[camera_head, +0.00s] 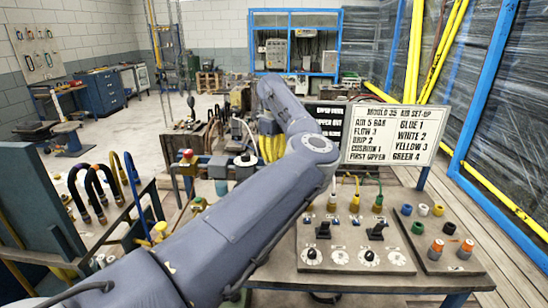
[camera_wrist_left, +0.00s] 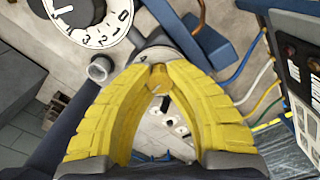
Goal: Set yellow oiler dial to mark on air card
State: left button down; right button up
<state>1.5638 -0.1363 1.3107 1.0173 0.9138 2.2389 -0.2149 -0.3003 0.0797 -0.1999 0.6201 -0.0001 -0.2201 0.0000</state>
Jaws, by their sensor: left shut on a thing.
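My left gripper (camera_head: 272,148) reaches in over the workbench in the head view, its yellow fingers partly hidden behind my arm. In the left wrist view its fingers (camera_wrist_left: 158,68) come together on a small yellow knob (camera_wrist_left: 158,80), which looks like the yellow oiler dial; the fingers cover most of it. A pale round part (camera_wrist_left: 153,52) lies just beyond the fingertips; the dial's setting cannot be read. The air card (camera_head: 393,133) stands at the right and reads "DRIP 2", "FLOW 3" and "CUSHION 1". My right gripper is not in view.
A black knob on a white numbered dial (camera_wrist_left: 88,18) is close to the left of the fingers in the left wrist view. A blue lever (camera_wrist_left: 195,40) is close on the right. A panel with switches and dials (camera_head: 340,255) lies at the front right.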

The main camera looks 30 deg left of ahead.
pick_arm(q)
jog(key=shift+m, duration=0.8)
jog(key=c, duration=1.1)
grip_release()
notch_tip(320, 180, up, 12)
